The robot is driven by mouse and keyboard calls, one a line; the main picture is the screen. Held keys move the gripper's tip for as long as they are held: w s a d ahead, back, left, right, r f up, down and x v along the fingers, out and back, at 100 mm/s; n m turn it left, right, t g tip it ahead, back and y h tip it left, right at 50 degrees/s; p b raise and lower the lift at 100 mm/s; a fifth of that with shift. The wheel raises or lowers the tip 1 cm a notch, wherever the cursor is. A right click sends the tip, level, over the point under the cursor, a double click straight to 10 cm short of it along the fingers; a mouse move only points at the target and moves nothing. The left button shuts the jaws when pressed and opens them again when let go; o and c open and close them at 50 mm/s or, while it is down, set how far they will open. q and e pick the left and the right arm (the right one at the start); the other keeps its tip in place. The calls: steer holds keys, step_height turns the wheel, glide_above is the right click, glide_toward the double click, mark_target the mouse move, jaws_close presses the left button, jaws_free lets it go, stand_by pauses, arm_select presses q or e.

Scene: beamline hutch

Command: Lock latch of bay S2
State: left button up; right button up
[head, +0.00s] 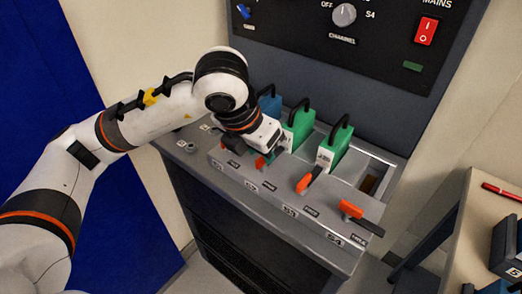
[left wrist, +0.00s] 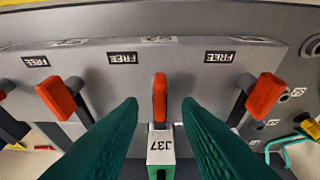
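The bay S2 latch has a red grip (head: 260,162) on the front ledge of the grey cabinet. In the left wrist view its red tip (left wrist: 160,97) stands midway between my two green fingers, with gaps on both sides. My left gripper (head: 271,156) is open and points down at this latch; it partly hides it in the head view. A FREE plate (left wrist: 123,58) shows beside the latch. A green module (head: 300,122) with a black handle stands behind it; its label reads J37 (left wrist: 163,144). My right gripper is out of view.
Neighbouring red latches of S3 (head: 304,182) and S4 (head: 351,209) stand close to the right. A blue module (head: 269,104) and another green module (head: 335,146) stand in adjacent bays. The S4 slot (head: 370,182) looks empty. A side table (head: 473,235) is at the right.

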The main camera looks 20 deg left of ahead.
arm_select(q)
steer(key=v, duration=1)
steer(key=shift+r, duration=0.2)
